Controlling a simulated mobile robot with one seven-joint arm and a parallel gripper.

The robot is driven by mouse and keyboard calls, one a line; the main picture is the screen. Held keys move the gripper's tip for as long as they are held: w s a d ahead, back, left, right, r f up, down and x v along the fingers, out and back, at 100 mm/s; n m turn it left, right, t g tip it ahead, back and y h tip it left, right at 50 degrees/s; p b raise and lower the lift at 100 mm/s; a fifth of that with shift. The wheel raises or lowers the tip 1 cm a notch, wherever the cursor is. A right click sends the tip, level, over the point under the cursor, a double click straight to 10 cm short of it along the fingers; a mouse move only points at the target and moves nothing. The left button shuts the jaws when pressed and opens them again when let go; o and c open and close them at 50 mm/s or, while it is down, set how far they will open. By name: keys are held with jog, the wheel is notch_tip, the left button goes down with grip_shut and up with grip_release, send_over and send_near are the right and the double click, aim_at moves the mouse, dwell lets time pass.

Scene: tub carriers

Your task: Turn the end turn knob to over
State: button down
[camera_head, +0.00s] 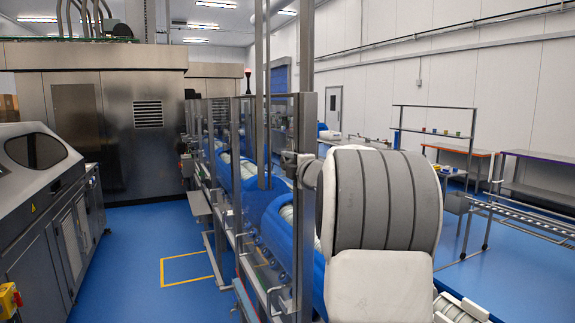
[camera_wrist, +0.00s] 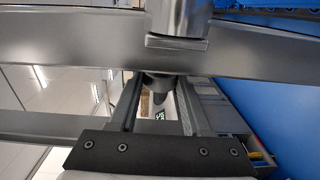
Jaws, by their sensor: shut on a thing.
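In the wrist view, a dark grey rounded knob (camera_wrist: 160,84) sits under a metal frame bar (camera_wrist: 90,58). My gripper (camera_wrist: 158,92) has one finger on each side of it and is shut on it. The knob's marking and which way it is turned cannot be read. In the head view, a small metal fitting (camera_head: 289,158) shows on the upright post at the near end of the blue tub line. My grey and white arm reaches to that post and hides the gripper's fingers and most of the knob.
Clear guard panels on metal posts (camera_head: 306,220) run along the blue tub carriers (camera_head: 262,215). A grey machine (camera_head: 45,200) stands at the left and a steel cabinet (camera_head: 130,120) behind. Blue floor (camera_head: 130,255) between them is free. Shelving and a roller conveyor (camera_head: 525,218) stand at the right.

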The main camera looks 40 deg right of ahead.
jog(key=shift+r+g+p, duration=0.3)
jog(key=shift+g+p, duration=0.2)
jog(key=shift+p, duration=0.85)
jog(key=shift+w+g+y+p, duration=0.1)
jog(key=shift+g+y+p, duration=0.2)
jog(key=shift+g+p, duration=0.6)
jog(key=shift+w+r+g+y, duration=0.1)
jog(key=shift+g+y, duration=0.1)
jog(key=shift+g, duration=0.75)
jog(key=shift+w+r+g+y, duration=0.1)
jog(key=shift+g+y, duration=0.1)
jog(key=shift+g, duration=0.75)
jog(key=shift+d+r+g, duration=0.1)
jog(key=shift+g, duration=0.9)
jog(key=shift+g+y, duration=0.5)
jog(key=shift+g, duration=0.3)
jog(key=shift+c, duration=1.8)
grip_release()
jog(key=shift+r, duration=0.1)
